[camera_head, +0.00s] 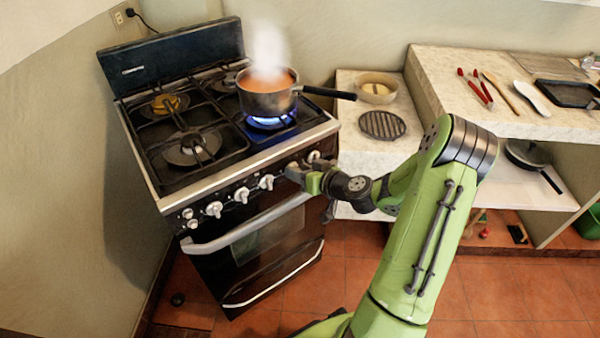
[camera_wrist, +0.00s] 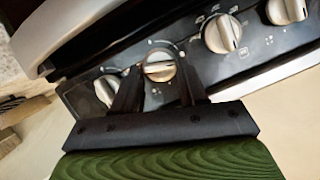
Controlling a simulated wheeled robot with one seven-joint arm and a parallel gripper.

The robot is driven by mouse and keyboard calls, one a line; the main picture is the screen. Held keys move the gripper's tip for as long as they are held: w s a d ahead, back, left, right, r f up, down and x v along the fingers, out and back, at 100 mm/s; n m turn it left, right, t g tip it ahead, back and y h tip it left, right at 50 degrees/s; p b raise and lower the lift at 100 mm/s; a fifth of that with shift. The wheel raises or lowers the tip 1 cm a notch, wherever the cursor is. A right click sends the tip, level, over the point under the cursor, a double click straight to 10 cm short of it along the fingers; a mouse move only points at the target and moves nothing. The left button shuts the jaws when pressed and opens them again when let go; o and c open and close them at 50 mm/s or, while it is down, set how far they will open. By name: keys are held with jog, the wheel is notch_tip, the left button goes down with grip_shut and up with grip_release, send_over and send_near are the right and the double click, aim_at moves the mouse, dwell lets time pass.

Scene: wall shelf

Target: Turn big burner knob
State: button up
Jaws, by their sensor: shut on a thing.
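The stove's front panel carries a row of silver-white knobs, including one at the left (camera_head: 214,209). My gripper (camera_head: 300,172) is at the right part of this panel. In the wrist view, one knob (camera_wrist: 159,67) sits between the two dark fingers (camera_wrist: 157,88), and the gripper is shut on it. Another knob (camera_wrist: 107,90) is just left of the fingers, and a larger-looking one (camera_wrist: 222,34) is to the right. A lit blue burner (camera_head: 270,122) burns under a steaming pot (camera_head: 267,98). The gripped knob is mostly hidden by my gripper in the head view.
The oven handle (camera_head: 250,226) runs below the knobs. The pot's black handle (camera_head: 330,93) sticks out to the right. A counter (camera_head: 350,140) with a round trivet (camera_head: 382,125) stands right of the stove. The tiled floor in front is mostly clear.

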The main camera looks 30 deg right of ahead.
jog(key=m+y, duration=0.2)
jog(key=m, duration=0.1)
jog(key=f+m+t+y, duration=0.1)
jog(key=m, duration=0.3)
jog(key=d+m+t+y, duration=0.1)
jog(key=m+y, duration=0.1)
jog(key=m, duration=0.2)
jog(key=shift+f+y+b, duration=0.2)
jog(key=shift+y+b, duration=0.1)
jog(key=shift+m, duration=0.3)
dwell(0.4)
jog(key=o, duration=1.1)
jog(key=shift+c, duration=0.2)
jog(key=p+v, duration=0.2)
jog(key=v, duration=1.3)
jog(key=shift+s+d+f+p, duration=0.15)
jog(key=shift+s+f+p, duration=0.15)
jog(key=shift+f, duration=0.1)
